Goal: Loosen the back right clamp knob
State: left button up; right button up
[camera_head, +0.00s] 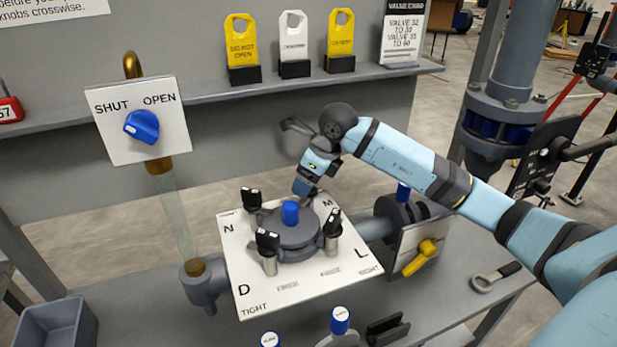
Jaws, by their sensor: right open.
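The filter housing (288,230) has a round grey lid with a blue cap (290,212) at its centre. It stands on a white plate (240,272) lettered N, M, D and L. Black clamp knobs show at the back left (251,198), front left (267,242) and front right (333,222). The back right clamp knob, near the M, is hidden behind my right gripper. My right gripper (304,188) is open and points down at that back right spot. I cannot tell whether its fingers touch the knob. My left gripper is not in view.
A blue valve knob (141,126) sits on a SHUT/OPEN panel at left. A shelf (215,92) with tags runs behind. A grey bin (57,328) stands at lower left.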

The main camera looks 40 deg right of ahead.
jog(key=c, duration=0.9)
